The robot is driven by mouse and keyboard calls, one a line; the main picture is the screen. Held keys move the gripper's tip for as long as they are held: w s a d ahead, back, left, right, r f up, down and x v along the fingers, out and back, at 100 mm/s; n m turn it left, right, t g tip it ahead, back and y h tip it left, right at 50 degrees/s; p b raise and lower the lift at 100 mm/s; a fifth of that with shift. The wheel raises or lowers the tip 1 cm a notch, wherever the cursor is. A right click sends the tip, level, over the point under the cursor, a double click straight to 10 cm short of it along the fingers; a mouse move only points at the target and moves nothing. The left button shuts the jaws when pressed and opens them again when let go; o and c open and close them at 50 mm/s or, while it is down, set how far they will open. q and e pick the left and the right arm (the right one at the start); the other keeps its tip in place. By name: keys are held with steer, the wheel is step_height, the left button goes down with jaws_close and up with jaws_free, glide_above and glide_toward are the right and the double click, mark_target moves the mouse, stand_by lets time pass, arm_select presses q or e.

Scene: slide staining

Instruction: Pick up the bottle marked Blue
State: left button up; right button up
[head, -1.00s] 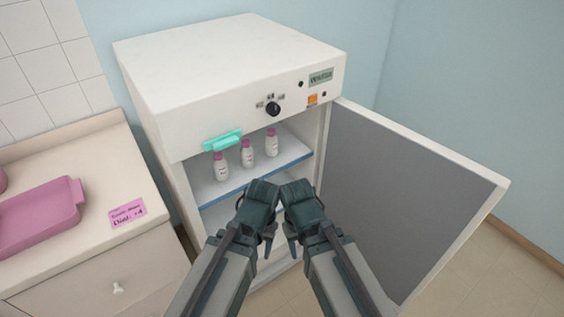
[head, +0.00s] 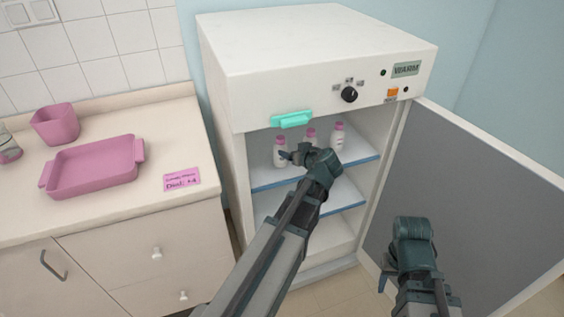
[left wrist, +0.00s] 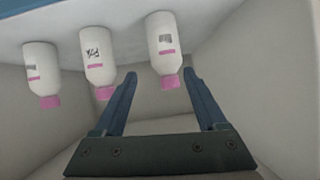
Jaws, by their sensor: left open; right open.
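Three white bottles with pink caps stand upright in a row on the upper shelf of the open cabinet: a left one (head: 279,153), a middle one (head: 310,137) and a right one (head: 338,138). The left wrist view is upside down. There the middle label (left wrist: 97,55) seems to read "Pink"; the other labels are too small to read, so I cannot tell which is Blue. My left gripper (head: 290,155) is open at the left bottle, which shows between its fingertips in the left wrist view (left wrist: 161,40). My right gripper (head: 388,280) is open and empty, low before the door.
The cabinet (head: 310,60) has a teal handle (head: 292,119) above the opening, and its door (head: 470,200) stands open at right. A blue-edged shelf (head: 262,186) carries the bottles. A counter at left holds a pink tray (head: 95,168), a pink pot (head: 56,125) and a pink card (head: 181,179).

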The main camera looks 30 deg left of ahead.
mark_target(283, 142)
arm_select(q)
steer(key=a, duration=0.1)
steer(key=w+a, duration=0.1)
steer(key=a+r+n+y, duration=0.1)
steer(key=shift+w+r+t, duration=0.1)
steer(key=shift+w+t, duration=0.15)
steer(key=shift+t, duration=0.15)
steer(key=shift+b+x, duration=0.6)
steer(key=shift+x, duration=0.55)
steer(key=shift+b+x, duration=0.85)
steer(key=shift+x, duration=1.8)
steer(key=shift+s+a+r, duration=0.1)
steer(key=shift+s+r, duration=0.1)
jaws_close()
